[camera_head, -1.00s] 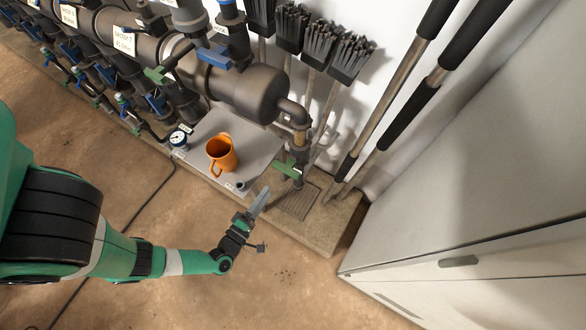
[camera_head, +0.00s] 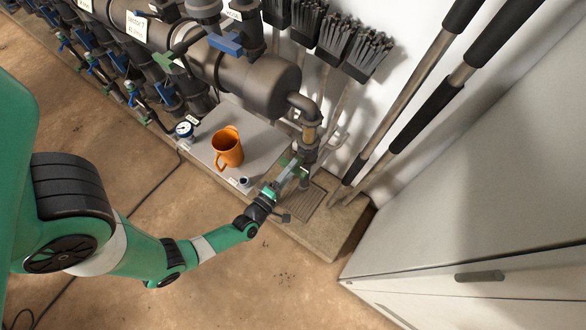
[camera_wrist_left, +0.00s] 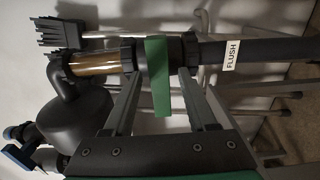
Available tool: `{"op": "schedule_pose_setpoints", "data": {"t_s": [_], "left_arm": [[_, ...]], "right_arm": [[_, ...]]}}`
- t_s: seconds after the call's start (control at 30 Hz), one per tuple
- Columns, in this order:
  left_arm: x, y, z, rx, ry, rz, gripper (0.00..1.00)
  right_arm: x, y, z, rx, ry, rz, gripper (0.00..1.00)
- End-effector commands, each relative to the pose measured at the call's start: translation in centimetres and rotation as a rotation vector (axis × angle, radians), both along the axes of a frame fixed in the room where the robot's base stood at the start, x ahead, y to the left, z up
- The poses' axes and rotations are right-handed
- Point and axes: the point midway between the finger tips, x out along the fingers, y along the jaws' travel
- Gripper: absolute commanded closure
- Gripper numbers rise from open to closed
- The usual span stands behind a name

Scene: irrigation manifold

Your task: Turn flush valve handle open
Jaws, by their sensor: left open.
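The flush valve's green handle (camera_wrist_left: 160,78) shows in the left wrist view, crosswise on a dark pipe beside a white FLUSH label (camera_wrist_left: 231,55). My left gripper (camera_wrist_left: 163,82) is open, with one finger on each side of the handle; I cannot tell whether either finger touches it. In the head view the left gripper (camera_head: 296,170) is at the valve on the lower end of the downpipe (camera_head: 308,135), and its fingers partly hide the green handle. My right gripper is not in view.
An orange mug (camera_head: 228,150) stands on a grey board (camera_head: 262,140) close to the left gripper, with a gauge (camera_head: 185,130) beside it. A floor drain (camera_head: 305,203) lies below the valve. Brushes (camera_head: 340,42) and long-handled tools (camera_head: 425,112) line the wall. A cabinet (camera_head: 480,200) stands right.

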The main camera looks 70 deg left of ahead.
Motion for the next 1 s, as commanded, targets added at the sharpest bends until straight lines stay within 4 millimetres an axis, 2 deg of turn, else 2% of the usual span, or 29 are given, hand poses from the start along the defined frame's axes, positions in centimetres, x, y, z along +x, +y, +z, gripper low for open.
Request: {"op": "schedule_pose_setpoints", "data": {"t_s": [0.13,0.37,0.47,0.7,1.0], "left_arm": [[0.90,0.70,-0.03,0.001,0.001,0.001,0.43],[0.99,0.74,0.02,0.000,0.001,0.000,0.43],[0.98,0.72,0.01,0.000,0.001,0.000,0.57],[0.97,0.71,0.01,0.000,0.001,0.000,1.00],[0.97,0.71,0.02,0.004,0.004,0.000,1.00]], "right_arm": [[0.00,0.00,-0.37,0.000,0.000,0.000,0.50],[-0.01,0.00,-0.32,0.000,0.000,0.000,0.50],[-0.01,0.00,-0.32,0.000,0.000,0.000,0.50],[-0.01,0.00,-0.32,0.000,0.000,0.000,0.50],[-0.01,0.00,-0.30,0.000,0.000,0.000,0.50]]}}
